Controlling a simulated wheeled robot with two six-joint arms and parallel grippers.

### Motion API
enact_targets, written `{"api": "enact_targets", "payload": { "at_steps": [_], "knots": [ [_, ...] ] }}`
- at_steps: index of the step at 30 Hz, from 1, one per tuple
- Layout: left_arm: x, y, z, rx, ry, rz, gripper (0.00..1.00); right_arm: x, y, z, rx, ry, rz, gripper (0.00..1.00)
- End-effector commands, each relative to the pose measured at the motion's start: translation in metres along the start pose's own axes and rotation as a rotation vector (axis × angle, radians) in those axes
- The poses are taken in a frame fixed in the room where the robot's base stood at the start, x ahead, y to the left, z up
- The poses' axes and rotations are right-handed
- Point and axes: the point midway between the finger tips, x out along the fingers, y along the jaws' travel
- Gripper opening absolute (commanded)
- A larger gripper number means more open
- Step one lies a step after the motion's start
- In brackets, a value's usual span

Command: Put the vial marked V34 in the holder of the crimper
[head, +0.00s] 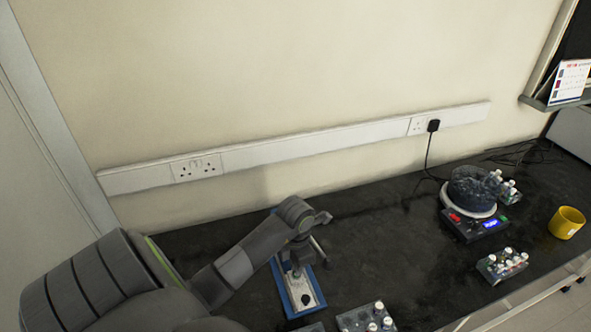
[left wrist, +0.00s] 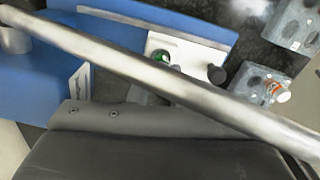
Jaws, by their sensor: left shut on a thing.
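The crimper (head: 300,290) stands on the bench, with a blue base and a white plate. It also shows in the left wrist view (left wrist: 205,30), where a long silver bar crosses in front of my gripper. My left gripper (head: 297,262) is over the crimper's plate and is shut on a vial. In the left wrist view a small green-topped thing (left wrist: 161,57), apparently this vial, shows above the bar. Its lower part, my fingertips and any mark V34 are hidden. I cannot tell whether it touches the holder. My right gripper is not in view.
A rack of vials (head: 352,322) stands close to the right of the crimper. Another rack (head: 488,272), a device with a round bowl (head: 468,225) and a yellow mug (head: 566,223) are further right. The dark bench between is clear.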

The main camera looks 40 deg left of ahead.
Motion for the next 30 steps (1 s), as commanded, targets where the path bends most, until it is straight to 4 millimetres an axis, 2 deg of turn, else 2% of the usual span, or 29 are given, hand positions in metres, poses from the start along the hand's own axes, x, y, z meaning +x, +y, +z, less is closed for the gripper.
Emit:
{"api": "enact_targets", "payload": {
  "at_steps": [6,7,12,18,21,22,30],
  "knots": [
    [0.0045,-0.0025,-0.003,-0.001,0.01,-0.011,0.0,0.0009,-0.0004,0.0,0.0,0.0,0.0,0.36],
    [0.0046,-0.0026,-0.003,-0.002,0.01,-0.011,0.21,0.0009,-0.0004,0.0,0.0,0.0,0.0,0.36],
    [0.0036,-0.0019,-0.0024,-0.001,0.008,-0.008,0.43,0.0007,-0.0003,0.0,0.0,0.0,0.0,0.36],
    [0.0026,-0.0014,-0.0017,-0.001,0.006,-0.006,0.44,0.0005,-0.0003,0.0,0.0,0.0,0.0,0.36],
    [0.0024,-0.0013,-0.0016,-0.001,0.005,-0.006,0.57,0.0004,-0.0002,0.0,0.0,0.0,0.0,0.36],
    [0.0023,-0.0012,-0.0015,-0.001,0.005,-0.005,0.58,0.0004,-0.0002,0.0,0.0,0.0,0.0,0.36],
    [0.002,-0.001,-0.0013,-0.001,0.004,-0.005,0.58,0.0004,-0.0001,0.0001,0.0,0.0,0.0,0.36]
  ]
}}
